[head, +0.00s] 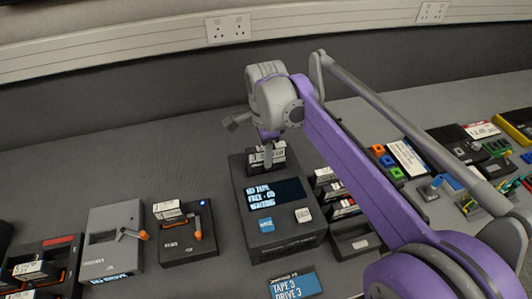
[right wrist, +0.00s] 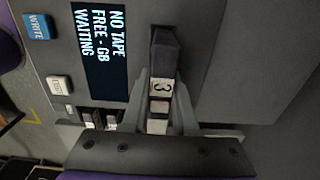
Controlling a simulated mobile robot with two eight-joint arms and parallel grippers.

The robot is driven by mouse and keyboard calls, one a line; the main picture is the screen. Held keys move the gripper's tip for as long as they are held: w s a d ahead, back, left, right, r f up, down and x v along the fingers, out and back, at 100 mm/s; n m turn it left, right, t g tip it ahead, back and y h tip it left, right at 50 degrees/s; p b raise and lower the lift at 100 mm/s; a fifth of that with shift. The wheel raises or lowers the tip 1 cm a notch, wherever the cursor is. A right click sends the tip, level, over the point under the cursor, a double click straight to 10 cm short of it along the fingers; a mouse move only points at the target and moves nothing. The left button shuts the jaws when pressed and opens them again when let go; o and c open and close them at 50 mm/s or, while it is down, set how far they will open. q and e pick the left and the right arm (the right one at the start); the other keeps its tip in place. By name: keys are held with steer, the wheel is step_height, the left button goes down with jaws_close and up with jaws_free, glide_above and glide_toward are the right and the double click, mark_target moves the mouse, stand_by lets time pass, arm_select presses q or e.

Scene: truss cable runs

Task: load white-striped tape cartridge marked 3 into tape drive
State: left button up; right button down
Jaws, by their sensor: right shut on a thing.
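The tape drive (head: 240,190) is a dark grey box in the middle of the head view. Its screen (head: 276,195) reads NO TAPE, FREE - GB, WAITING; the screen (right wrist: 100,60) also shows in the right wrist view. My right gripper (head: 268,160) is at the drive's far end. It is shut on a dark cartridge with a white label marked 3 (right wrist: 161,87). The cartridge stands between the fingers, by the drive's top face. I cannot tell how far it sits in the opening. The gripper hides much of it. My left gripper is not in view.
A card (head: 295,285) reading TAPE 3, DRIVE 3 lies in front. Several cartridges (head: 332,190) stand in a rack right of the drive. Smaller units (head: 186,232) with orange-tipped levers stand left. Coloured blocks and connectors (head: 388,160) lie right. The bench's back left is clear.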

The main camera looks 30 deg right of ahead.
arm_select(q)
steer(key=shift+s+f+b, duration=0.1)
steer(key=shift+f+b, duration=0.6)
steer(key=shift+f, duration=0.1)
arm_select(e)
steer(key=shift+f, duration=1.35)
steer(key=shift+c, duration=1.4)
jaws_free()
